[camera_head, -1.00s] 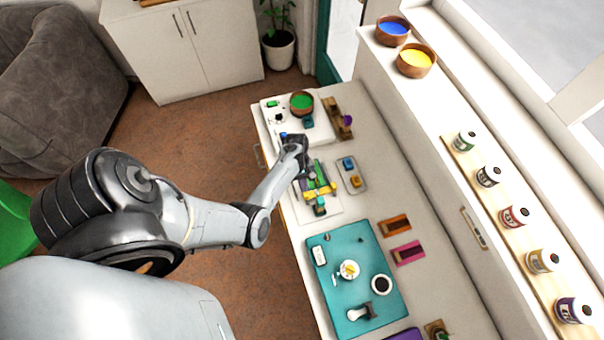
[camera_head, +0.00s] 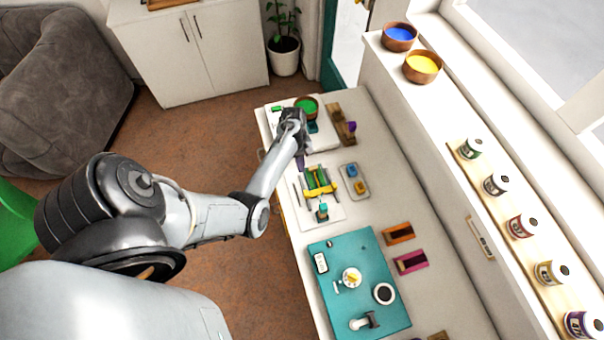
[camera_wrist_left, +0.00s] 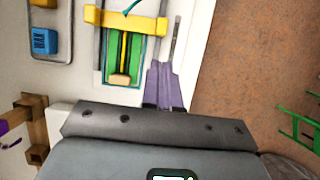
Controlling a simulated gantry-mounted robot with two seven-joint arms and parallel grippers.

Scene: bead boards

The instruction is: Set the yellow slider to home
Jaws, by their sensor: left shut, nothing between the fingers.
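The yellow slider (camera_head: 321,190) is a yellow crossbar over a green-lined frame on a white board (camera_head: 333,213) in the head view. In the left wrist view the yellow slider (camera_wrist_left: 140,22) spans the frame near the top edge, with a yellow rod running down to a pale wooden block (camera_wrist_left: 120,79). My left gripper (camera_head: 300,162) is just behind the frame in the head view. In the left wrist view its purple fingers (camera_wrist_left: 164,72) are together and empty, beside the frame and apart from the yellow slider. My right gripper is out of view.
A grey tray (camera_head: 348,168) with a blue and a yellow block lies right of the frame. A bowl of green (camera_head: 307,107) stands behind. A teal mat (camera_head: 340,292) with several items lies in front. Wooden stands (camera_head: 341,125) are at the back right.

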